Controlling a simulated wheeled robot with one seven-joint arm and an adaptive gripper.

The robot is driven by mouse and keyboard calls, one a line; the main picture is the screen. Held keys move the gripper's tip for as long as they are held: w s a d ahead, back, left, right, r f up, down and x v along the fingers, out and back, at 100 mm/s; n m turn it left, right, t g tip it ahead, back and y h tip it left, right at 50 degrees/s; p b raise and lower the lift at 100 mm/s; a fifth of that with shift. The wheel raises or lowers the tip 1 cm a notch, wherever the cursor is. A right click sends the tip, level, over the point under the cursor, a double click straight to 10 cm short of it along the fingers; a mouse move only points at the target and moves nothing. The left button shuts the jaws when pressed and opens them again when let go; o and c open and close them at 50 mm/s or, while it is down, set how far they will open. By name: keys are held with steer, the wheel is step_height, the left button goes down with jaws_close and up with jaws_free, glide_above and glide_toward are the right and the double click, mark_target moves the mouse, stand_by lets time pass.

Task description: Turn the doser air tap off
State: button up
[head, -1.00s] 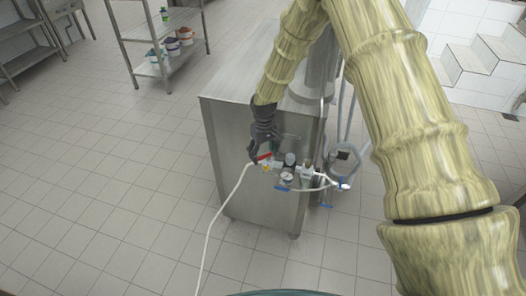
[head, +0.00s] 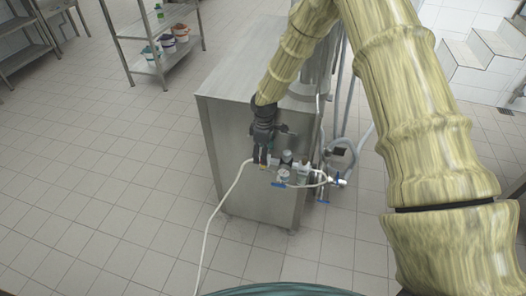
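The doser's air fittings sit in a row on the end face of the steel cabinet (head: 252,190). They include a round pressure gauge (head: 284,175) and a yellow-marked fitting (head: 263,168) at the left end, where the white air hose (head: 222,205) joins. My gripper (head: 262,161) points down at this left end, right over the fitting. The red tap handle is not visible; my fingers cover that spot. Whether the fingers are closed on the handle or only touching it cannot be made out.
A steel shelf (head: 160,55) with tubs stands at the back left, and white steps (head: 470,50) at the back right. The tiled floor left of the cabinet is clear.

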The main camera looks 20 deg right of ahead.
stand_by(0.6)
steer(key=o, duration=1)
step_height(320, 180, up, 12)
stand_by(0.5)
